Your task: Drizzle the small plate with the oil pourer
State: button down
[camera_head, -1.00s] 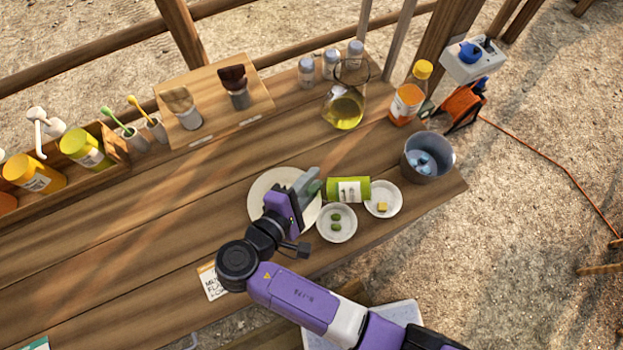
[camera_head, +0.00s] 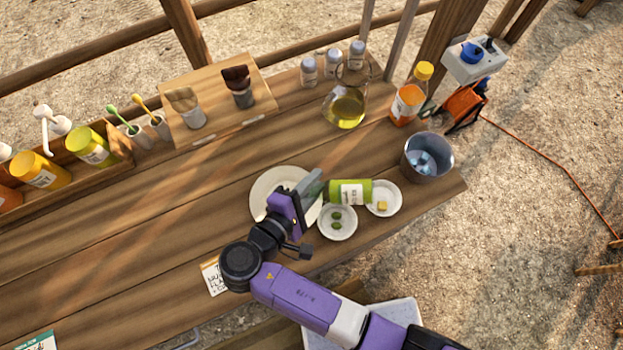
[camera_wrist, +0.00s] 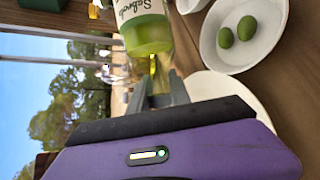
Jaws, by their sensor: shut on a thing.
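My gripper (camera_head: 310,190) is shut on the neck end of a green bottle (camera_head: 350,192) with a white label, which seems to be the oil pourer. The bottle lies about level, its body pointing right, away from the fingers. In the wrist view the bottle (camera_wrist: 148,38) shows yellow-green liquid, and its neck is between the grey fingers. A white plate (camera_head: 262,187) is partly hidden under my gripper. Two smaller white dishes are beside it: one with green olives (camera_head: 337,236), one with a yellow cube (camera_head: 391,207). I cannot tell the bottle's height above them, nor see any oil falling.
A metal pot (camera_head: 428,158) stands at the table's right end. A glass jug of yellow liquid (camera_head: 345,108), an orange bottle (camera_head: 408,102) and several shakers (camera_head: 332,62) stand at the back. A brush board (camera_head: 216,98) is at back left. The left middle of the table is clear.

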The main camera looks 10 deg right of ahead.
jog(key=shift+w+d, duration=0.35)
jog(key=shift+w, duration=0.15)
jog(key=shift+a, duration=0.25)
jog(key=shift+s+a, duration=0.1)
jog(key=shift+a, duration=0.1)
dwell(0.5)
